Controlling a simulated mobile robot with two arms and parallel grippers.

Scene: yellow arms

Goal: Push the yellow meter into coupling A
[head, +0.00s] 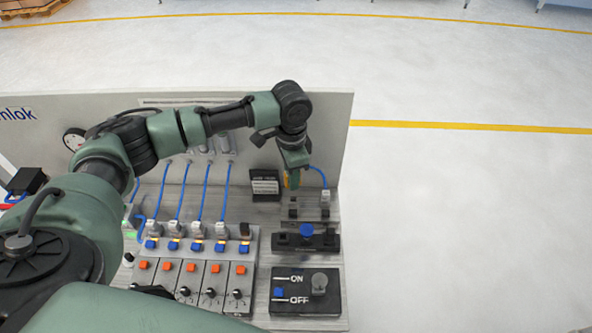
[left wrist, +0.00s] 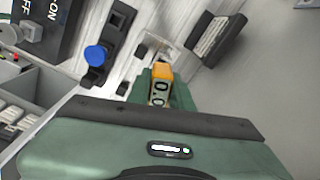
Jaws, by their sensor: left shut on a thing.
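The yellow meter (left wrist: 162,72) shows in the left wrist view with a small display reading 0.0. My left gripper (head: 292,181) is shut on it; in the head view only a sliver of the yellow meter (head: 286,180) shows beside the green fingers. The gripper points down above the right part of the panel bench. Small dark fittings (head: 293,208) stand just below the gripper in the head view; I cannot read which is coupling A. Whether the meter touches a fitting is hidden. My right gripper is not in view.
A fitting with a blue hose (head: 325,198) stands close to the right. A black block with a blue knob (head: 306,231) and an ON/OFF box (head: 306,291) lie nearer. A dark label plate (head: 265,184) stands left of the gripper. A grey back panel (head: 335,135) rises behind.

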